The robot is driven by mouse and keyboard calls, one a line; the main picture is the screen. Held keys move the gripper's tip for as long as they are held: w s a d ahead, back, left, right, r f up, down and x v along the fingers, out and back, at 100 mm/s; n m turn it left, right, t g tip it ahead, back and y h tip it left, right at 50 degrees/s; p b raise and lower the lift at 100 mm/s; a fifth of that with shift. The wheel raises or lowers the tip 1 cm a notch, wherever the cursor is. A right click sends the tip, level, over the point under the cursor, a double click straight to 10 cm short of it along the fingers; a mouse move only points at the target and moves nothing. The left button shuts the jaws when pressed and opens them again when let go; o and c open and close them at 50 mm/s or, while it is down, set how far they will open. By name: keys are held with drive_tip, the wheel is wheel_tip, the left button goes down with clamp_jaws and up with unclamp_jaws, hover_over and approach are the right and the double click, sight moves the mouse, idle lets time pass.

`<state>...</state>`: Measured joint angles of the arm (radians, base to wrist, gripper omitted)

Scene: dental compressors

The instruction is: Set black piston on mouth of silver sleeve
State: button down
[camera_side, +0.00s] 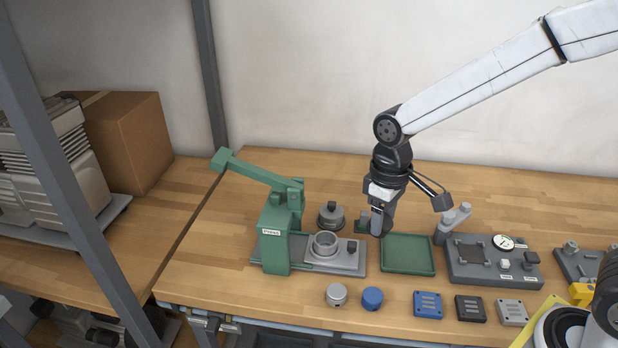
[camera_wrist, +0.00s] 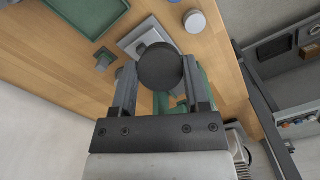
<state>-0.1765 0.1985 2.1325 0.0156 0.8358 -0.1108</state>
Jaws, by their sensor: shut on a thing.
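My gripper (camera_side: 380,226) hangs above the table, right of the green press (camera_side: 276,231) and just left of the green tray. In the wrist view, its two fingers (camera_wrist: 161,82) are shut on the black piston (camera_wrist: 160,65), whose round dark face shows between them. In the side view the piston is hard to make out at the fingertips. The silver sleeve (camera_side: 325,243) stands upright on the grey press base, its open mouth facing up, left of and apart from my gripper. In the wrist view I cannot see the sleeve; the piston and fingers block part of the base.
A green tray (camera_side: 408,255) lies right of my gripper, with a grey gauge fixture (camera_side: 490,262) beyond it. A dark round part (camera_side: 331,215) stands behind the press base. Silver (camera_side: 337,294) and blue (camera_side: 372,298) caps sit in front. The press lever (camera_side: 255,170) extends up left.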

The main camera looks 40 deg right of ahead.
drive_tip(key=w+a+f+m+g+y, duration=0.1)
drive_tip(key=w+f+m, duration=0.1)
drive_tip(key=w+m, duration=0.3)
drive_tip(key=w+f+m+g+y, duration=0.1)
drive_tip(key=w+f+m+g, duration=0.1)
drive_tip(key=w+m, duration=0.4)
drive_tip(key=shift+w+a+f+y, duration=0.4)
drive_tip(key=shift+w+f, duration=0.4)
drive_tip(key=shift+w, duration=0.55)
drive_tip(key=shift+f, duration=0.15)
drive_tip(key=shift+f, duration=2.3)
drive_tip(key=shift+f, duration=0.95)
idle(0.8)
unclamp_jaws()
drive_tip(key=shift+r, duration=0.1)
